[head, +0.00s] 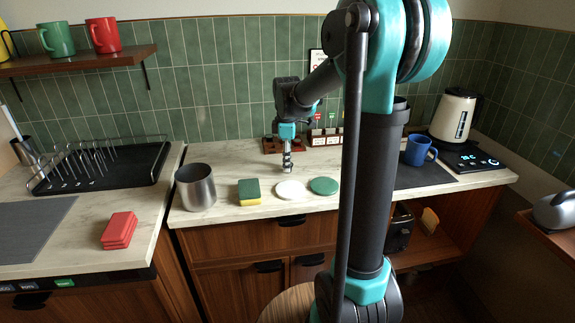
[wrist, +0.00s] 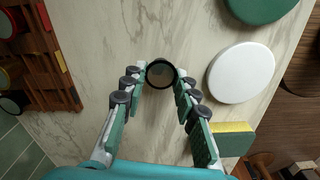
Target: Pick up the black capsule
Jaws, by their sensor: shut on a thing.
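The black capsule (wrist: 161,73) shows in the wrist view as a small round thing with a dark rim and a greyish face. It sits between the fingertips of my gripper (wrist: 160,84), which is shut on it. In the head view my gripper (head: 288,164) points down over the marble counter, behind the white disc. The capsule itself is too small to make out there. I cannot tell whether it touches the counter or is just above it.
A white disc (head: 290,190), green disc (head: 324,186), sponge (head: 249,191) and steel canister (head: 196,188) line the counter's front. A wooden capsule rack (wrist: 50,55) lies left in the wrist view. A blue mug (head: 417,151) and kettle (head: 455,115) stand right.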

